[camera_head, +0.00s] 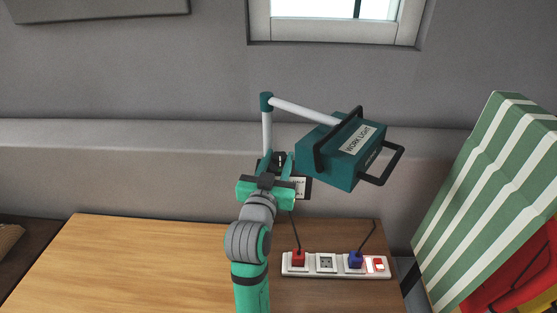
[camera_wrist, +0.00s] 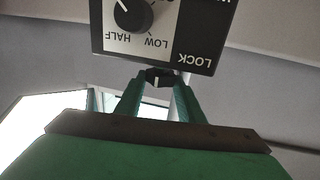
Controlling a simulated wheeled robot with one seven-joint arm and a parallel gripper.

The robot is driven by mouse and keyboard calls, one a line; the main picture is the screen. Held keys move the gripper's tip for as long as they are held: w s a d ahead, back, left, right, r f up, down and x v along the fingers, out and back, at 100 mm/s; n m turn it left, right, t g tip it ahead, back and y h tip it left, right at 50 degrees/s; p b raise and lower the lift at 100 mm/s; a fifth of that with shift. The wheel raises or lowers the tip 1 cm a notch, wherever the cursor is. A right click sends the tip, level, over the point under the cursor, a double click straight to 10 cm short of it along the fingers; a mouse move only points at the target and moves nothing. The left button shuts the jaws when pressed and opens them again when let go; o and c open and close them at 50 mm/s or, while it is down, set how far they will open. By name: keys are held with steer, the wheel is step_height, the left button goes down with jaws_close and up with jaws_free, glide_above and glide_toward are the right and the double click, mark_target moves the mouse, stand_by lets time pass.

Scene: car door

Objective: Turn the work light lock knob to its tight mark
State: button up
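The teal work light (camera_head: 330,160) hangs from a white jointed arm on a post at the upper middle. Its dark control box (camera_head: 303,188) is partly hidden behind my gripper (camera_head: 277,163). In the wrist view the control panel (camera_wrist: 195,60) appears upside down, with a round dial (camera_wrist: 133,13) by the words HALF and LOW, and the word LOCK at the right. A small black lock knob (camera_wrist: 158,77) with a white line sits between my fingertips (camera_wrist: 159,84), filling the gap. The tight mark is not readable.
A white power strip (camera_head: 326,263) with a red plug (camera_head: 298,258) and a blue plug (camera_head: 355,258) lies on the wooden table (camera_head: 140,260). Cords rise from the plugs. A green-striped panel (camera_head: 480,190) stands at the right. The table's left part is clear.

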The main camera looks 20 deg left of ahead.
steer(key=shift+a+m+h, duration=0.1)
steer(key=shift+m+h, duration=0.5)
steer(key=shift+h, duration=0.3)
steer(key=o, duration=1.1)
steer(key=s, duration=1.1)
steer(key=shift+w, duration=0.1)
